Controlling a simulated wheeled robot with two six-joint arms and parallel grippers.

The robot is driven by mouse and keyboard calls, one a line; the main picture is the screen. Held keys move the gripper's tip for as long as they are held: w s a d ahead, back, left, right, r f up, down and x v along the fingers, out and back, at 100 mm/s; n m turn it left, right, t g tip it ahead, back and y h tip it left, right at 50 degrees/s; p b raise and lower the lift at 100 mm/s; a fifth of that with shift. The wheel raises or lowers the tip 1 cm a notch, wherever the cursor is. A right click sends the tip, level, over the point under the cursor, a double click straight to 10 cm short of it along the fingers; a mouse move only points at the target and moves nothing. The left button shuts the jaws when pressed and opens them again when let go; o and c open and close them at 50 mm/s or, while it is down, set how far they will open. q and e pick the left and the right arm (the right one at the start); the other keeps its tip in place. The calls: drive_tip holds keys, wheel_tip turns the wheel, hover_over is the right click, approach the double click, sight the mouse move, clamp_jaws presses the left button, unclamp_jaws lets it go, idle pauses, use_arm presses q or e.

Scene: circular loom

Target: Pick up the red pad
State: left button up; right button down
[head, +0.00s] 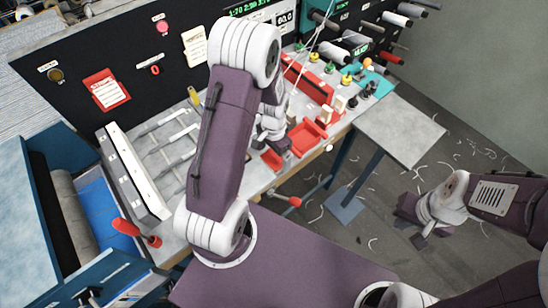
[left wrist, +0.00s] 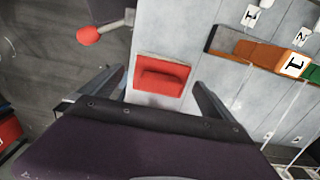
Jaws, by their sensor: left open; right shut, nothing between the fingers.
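The red pad (left wrist: 162,84) sits in a shallow red holder (left wrist: 160,60) on the grey worktop, near its edge. It shows in the left wrist view between the two fingers of my left gripper (left wrist: 158,80). These fingers are apart, with nothing held. In the head view the red holder (head: 271,159) shows beside my left gripper (head: 282,150), which is low over the worktop and partly hidden by its own arm. I cannot tell the exact height of the fingers above the pad. My right gripper (head: 419,241) is shut and empty, off to the right over the floor.
A red-knobbed lever (head: 295,201) sticks out near the worktop's edge. A larger red tray (head: 308,136) stands further right. An orange-brown rack (left wrist: 258,48) with labelled cards is right of the pad. A grey side table (head: 400,130) stands at the right.

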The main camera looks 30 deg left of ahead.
use_arm(q)
drive_tip(key=shift+w+a+f, duration=0.1)
drive_tip(key=shift+f, duration=0.7)
drive_tip(key=c, duration=1.5)
drive_tip(key=shift+r, duration=0.45)
wheel_tip(320, 180, up, 3)
drive_tip(key=shift+b, duration=0.3)
drive_tip(key=w+d+r+b, duration=0.1)
drive_tip(key=w+d+r, duration=0.3)
drive_tip(key=d+r, duration=0.3)
drive_tip(key=d, duration=0.4)
drive_tip(key=shift+w+r, duration=0.1)
drive_tip(key=shift+w, duration=0.05)
